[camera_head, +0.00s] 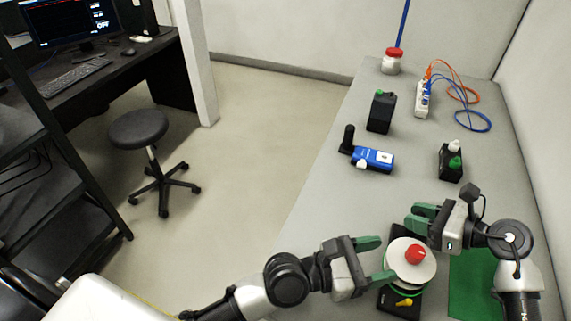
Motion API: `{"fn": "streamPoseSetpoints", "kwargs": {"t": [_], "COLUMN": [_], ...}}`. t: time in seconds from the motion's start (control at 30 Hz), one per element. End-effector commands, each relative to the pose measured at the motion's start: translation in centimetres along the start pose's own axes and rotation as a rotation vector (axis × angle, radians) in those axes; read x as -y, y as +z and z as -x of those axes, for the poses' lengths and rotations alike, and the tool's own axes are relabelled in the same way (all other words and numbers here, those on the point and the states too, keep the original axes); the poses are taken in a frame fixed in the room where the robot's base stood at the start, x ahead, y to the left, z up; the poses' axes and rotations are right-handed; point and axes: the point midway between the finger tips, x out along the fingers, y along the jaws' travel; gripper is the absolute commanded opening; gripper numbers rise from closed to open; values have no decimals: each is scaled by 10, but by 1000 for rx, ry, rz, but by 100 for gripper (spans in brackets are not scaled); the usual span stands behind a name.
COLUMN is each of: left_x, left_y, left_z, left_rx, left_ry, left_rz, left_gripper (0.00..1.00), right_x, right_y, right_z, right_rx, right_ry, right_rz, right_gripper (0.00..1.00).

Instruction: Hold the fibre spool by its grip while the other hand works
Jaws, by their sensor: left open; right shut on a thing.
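The fibre spool (401,268), a white disc with a red knob (415,254) on top and a green rim below, is at the front of the bench. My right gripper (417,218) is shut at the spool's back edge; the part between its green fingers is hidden. My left gripper (383,260) is open at the spool's left side, its lower fingertip overlapping the disc's edge in the picture; I cannot tell whether it touches. A black base with a yellow lever (404,302) shows under the spool.
A green mat (472,285) lies right of the spool. Farther back on the bench are a blue device (373,158), a black box (381,112), a black block with green and white caps (451,165), a red-lidded jar (391,63) and a white strip with cables (422,100).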

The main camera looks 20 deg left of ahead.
Motion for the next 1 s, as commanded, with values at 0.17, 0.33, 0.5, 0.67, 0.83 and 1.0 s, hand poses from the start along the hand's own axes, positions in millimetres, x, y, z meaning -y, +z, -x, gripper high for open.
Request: {"fn": "streamPoseSetpoints", "kwargs": {"t": [0.17,0.33,0.5,0.67,0.83,1.0], "left_x": [0,-14,-48,-80,-115,-148], "left_y": [-1,-1,-4,-7,-8,-10], "left_z": [37,54,50,50,52,57], "left_rx": [-5,-4,-24,-54,-96,-151], "left_ry": [-1,34,119,198,281,360], "left_rz": [-3,-66,-232,-384,-540,-689], "left_gripper": [58,58,58,58,58,58], "right_x": [0,0,0,0,0,0], "right_y": [1,0,1,1,0,0], "right_z": [0,0,0,0,0,0], "right_rx": [1,1,1,1,1,1], "right_ry": [0,0,0,0,0,0], "right_rz": [0,-1,0,-1,-1,-1], "right_gripper": [0,0,0,0,0,0]}}
